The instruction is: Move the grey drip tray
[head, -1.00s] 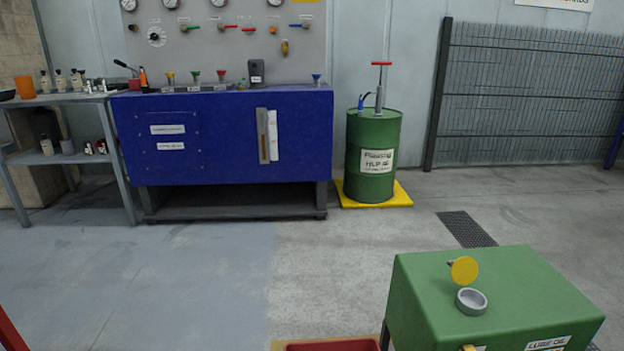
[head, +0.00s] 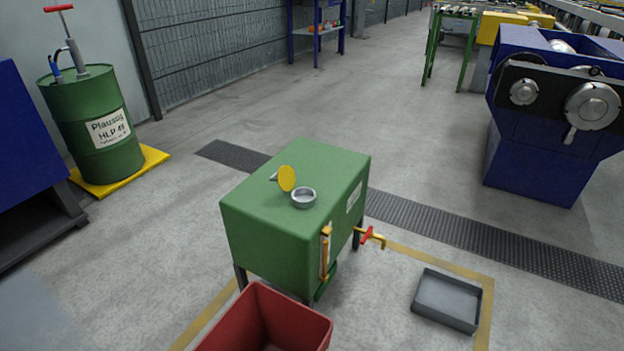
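The grey drip tray (head: 447,300) is a shallow rectangular tray on the floor at the lower right of the head view. It looks empty and lies to the right of the green tank (head: 290,215), apart from it. It sits at the corner of a yellow floor line, below and to the right of the tank's brass tap with a red handle (head: 367,236). Neither of my grippers shows in the head view.
A red bin (head: 262,322) stands in front of the tank at the bottom. A dark floor grating (head: 500,242) runs behind the tray. A blue machine (head: 545,130) stands at the right. A green drum (head: 92,125) is at the left. Open floor lies between.

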